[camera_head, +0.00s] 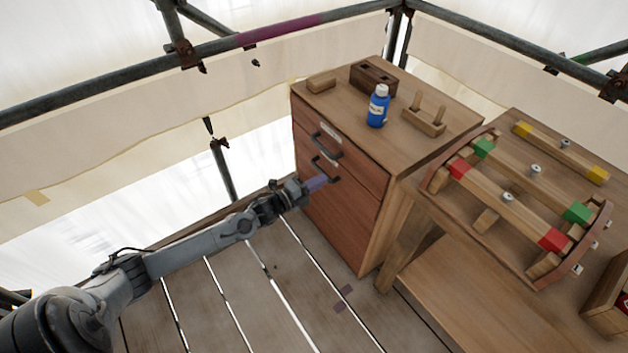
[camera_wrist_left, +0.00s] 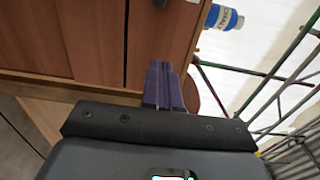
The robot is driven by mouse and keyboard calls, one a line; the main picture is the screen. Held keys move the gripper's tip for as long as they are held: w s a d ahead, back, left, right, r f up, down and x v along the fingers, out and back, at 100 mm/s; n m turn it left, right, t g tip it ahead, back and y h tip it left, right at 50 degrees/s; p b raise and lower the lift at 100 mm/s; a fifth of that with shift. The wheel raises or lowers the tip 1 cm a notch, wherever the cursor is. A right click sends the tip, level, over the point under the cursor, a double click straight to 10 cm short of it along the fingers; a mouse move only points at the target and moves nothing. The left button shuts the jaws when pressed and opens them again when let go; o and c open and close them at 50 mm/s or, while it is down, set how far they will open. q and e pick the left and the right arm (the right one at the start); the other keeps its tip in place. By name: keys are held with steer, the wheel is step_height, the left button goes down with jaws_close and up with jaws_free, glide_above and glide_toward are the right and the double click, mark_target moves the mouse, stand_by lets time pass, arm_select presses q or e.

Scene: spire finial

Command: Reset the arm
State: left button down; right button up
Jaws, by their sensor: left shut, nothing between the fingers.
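My left arm reaches in from the lower left in the head view. My left gripper (camera_head: 318,183) has purple fingers and is shut and empty, close to the front of the wooden cabinet (camera_head: 340,215), near its lower black handle (camera_head: 326,170). Whether the fingers touch the handle or the front, I cannot tell. In the left wrist view the purple fingers (camera_wrist_left: 163,85) lie together before the brown cabinet front (camera_wrist_left: 100,40). My right gripper is in neither view.
A workbench (camera_head: 480,290) with a colour-marked wooden frame (camera_head: 510,205) is at right. Scaffold rails surround the plank floor (camera_head: 245,290).

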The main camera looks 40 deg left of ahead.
arm_select(q)
steer(key=s+d+f+n+g+p, duration=0.1)
steer(key=s+d+f+p, duration=0.2)
steer(key=s, duration=0.3)
steer(key=s+d+r+n+g+y+p, duration=0.1)
steer(key=s+d+r+n+g+p, duration=0.15)
steer(key=s+d+n+p, duration=0.6)
steer(key=s+d+r+n+g+y, duration=0.1)
steer(key=s+d+r+n+g, duration=0.2)
steer(key=s, duration=0.3)
steer(key=s+d+r+n+g+b, duration=0.1)
steer(key=s+d+r+n+g, duration=0.15)
steer(key=s+g, duration=0.2)
steer(key=s+d+r+n+g+y, duration=0.1)
steer(key=s+d+r+n+g, duration=0.15)
steer(key=s, duration=0.35)
step_height(320, 180, up, 38)
steer(key=p, duration=3.7)
steer(key=shift+s+d+g+p, duration=0.25)
steer(key=shift+s+g+p, duration=0.1)
steer(key=shift+s, duration=0.05)
steer(key=shift+n, duration=0.25)
